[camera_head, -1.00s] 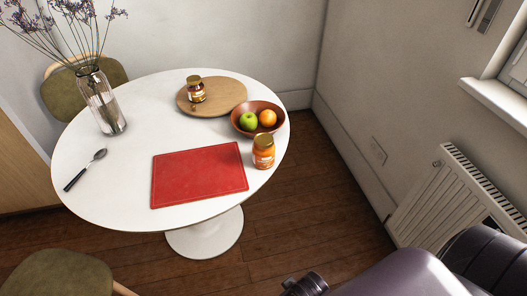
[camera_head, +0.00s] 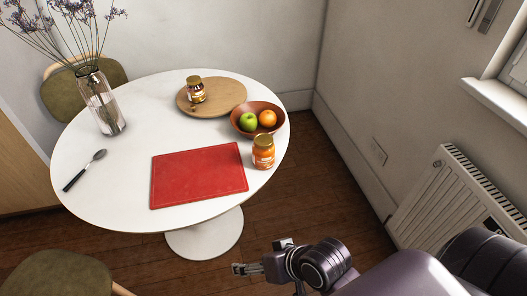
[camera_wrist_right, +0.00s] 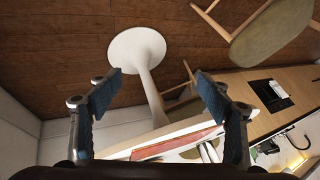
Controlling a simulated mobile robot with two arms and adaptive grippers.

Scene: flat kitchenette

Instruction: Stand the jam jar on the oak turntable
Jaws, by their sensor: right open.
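A jar with orange contents and a gold lid (camera_head: 263,152) stands upright on the white table near its right edge, beside the fruit bowl. A second jar with a gold lid, pale label and darker contents (camera_head: 196,90) stands upright on the round oak turntable (camera_head: 228,95) at the back of the table. I cannot tell from the labels which one is jam. My right gripper (camera_head: 240,269) is low in front of the table, apart from both jars. In the right wrist view its fingers (camera_wrist_right: 160,88) are spread and empty. My left gripper is not in view.
A brown bowl (camera_head: 244,133) with a green apple and an orange sits between turntable and orange jar. A red board (camera_head: 198,177) lies at the table's front. A spoon (camera_head: 85,170) and glass vase (camera_head: 102,103) are on the left. Chairs stand around; a radiator (camera_head: 440,195) is at right.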

